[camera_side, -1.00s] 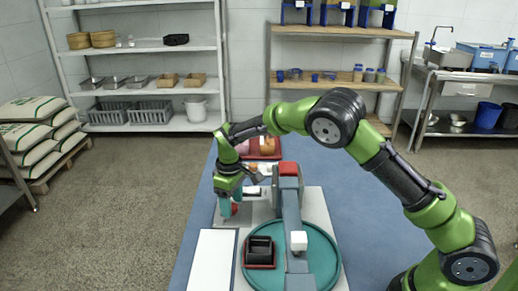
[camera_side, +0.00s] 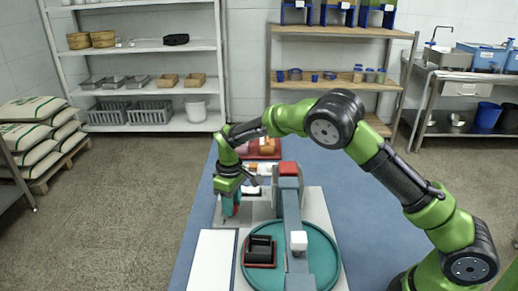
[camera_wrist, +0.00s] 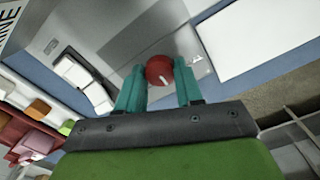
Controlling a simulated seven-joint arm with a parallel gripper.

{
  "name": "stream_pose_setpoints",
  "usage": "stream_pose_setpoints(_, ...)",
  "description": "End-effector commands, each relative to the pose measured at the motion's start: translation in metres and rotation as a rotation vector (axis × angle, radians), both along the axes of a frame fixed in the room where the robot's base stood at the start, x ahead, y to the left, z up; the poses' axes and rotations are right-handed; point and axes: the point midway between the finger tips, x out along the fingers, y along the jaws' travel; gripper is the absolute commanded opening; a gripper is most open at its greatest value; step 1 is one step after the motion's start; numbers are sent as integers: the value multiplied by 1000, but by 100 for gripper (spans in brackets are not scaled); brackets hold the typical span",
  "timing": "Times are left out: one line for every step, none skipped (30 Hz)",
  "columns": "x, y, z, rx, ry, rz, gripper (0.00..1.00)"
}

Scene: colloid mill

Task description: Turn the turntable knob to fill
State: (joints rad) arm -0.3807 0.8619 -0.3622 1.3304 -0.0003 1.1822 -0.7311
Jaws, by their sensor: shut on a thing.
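A grey column with a red top (camera_side: 289,170) rises beside my gripper, with an arm reaching over the turntable to a white block (camera_side: 298,241). A white board (camera_side: 212,260) lies at the front left. A red tray (camera_side: 265,150) with items sits behind on the blue table (camera_side: 355,215).

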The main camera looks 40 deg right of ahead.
Motion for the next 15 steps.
stream_pose_setpoints(0, 0, 0, 0, -1, -15, 5)
stream_pose_setpoints(0, 0, 0, 0, -1, -26, 5)
stream_pose_setpoints(0, 0, 0, 1, -1, -44, 5)
stream_pose_setpoints(0, 0, 1, 1, -1, -60, 5)
stream_pose_setpoints(0, 0, 1, 1, -1, -76, 5)
stream_pose_setpoints(0, 0, 1, 1, -1, -102, 5)
stream_pose_setpoints(0, 0, 1, 1, -1, -123, 5)
stream_pose_setpoints(0, 0, 1, 1, -1, -146, 5)
stream_pose_setpoints(0, 0, 1, 1, -1, -178, 5)
stream_pose_setpoints(0, 0, 1, 1, -1, -203, 5)
stream_pose_setpoints(0, 0, 1, 1, -1, -229, 5)
stream_pose_setpoints(0, 0, 1, 1, -1, -266, 5)
stream_pose_setpoints(0, 0, 1, 1, -1, -294, 5)
stream_pose_setpoints(0, 0, 1, 1, -1, -323, 5)
stream_pose_setpoints(0, 0, 1, 1, -1, -361, 5)
